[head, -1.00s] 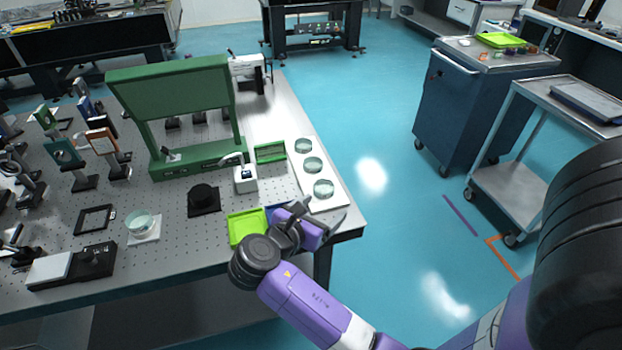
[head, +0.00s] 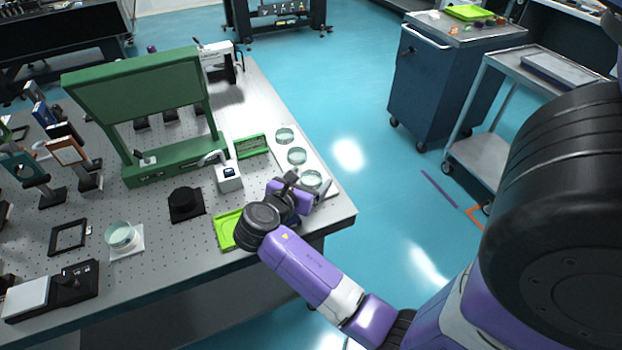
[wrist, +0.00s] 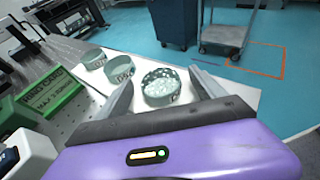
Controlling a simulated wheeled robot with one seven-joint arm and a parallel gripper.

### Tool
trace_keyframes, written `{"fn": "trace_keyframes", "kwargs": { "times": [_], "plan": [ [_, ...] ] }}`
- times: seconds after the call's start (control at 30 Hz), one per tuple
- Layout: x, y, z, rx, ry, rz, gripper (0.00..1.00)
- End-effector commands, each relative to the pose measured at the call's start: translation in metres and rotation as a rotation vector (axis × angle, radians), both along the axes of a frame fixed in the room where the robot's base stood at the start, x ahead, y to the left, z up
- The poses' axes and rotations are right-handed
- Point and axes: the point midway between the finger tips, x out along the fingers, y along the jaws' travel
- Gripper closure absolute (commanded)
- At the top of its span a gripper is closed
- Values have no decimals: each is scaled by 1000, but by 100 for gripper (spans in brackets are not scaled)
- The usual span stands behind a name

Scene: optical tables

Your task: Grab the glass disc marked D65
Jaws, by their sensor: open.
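Three clear glass discs stand in a row on a white strip at the table's right edge: a near one (head: 311,179), a middle one (head: 297,156) and a far one (head: 285,135). In the wrist view the near disc (wrist: 163,86) lies between the fingers of my open gripper (wrist: 160,78), which holds nothing. The middle disc (wrist: 120,71) and far disc (wrist: 94,59) are beyond the left finger. Dark marks on the rims are too small to read surely, so I cannot tell which is D65. In the head view my gripper (head: 305,192) partly covers the near disc.
Another glass disc (head: 119,235) sits on a white pad at the table's left front. A bright green tray (head: 229,230), a small white device (head: 229,176) and a green frame (head: 140,95) stand left of my gripper. Open floor lies to the right.

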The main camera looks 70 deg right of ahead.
Motion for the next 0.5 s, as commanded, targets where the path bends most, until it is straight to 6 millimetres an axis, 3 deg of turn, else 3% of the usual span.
{"fn": "trace_keyframes", "kwargs": {
  "times": [0.27,0.5],
  "plan": [
    [0,-4,-2,0,-1,2,21],
    [0,-4,-2,0,-1,2,64]
  ]
}}
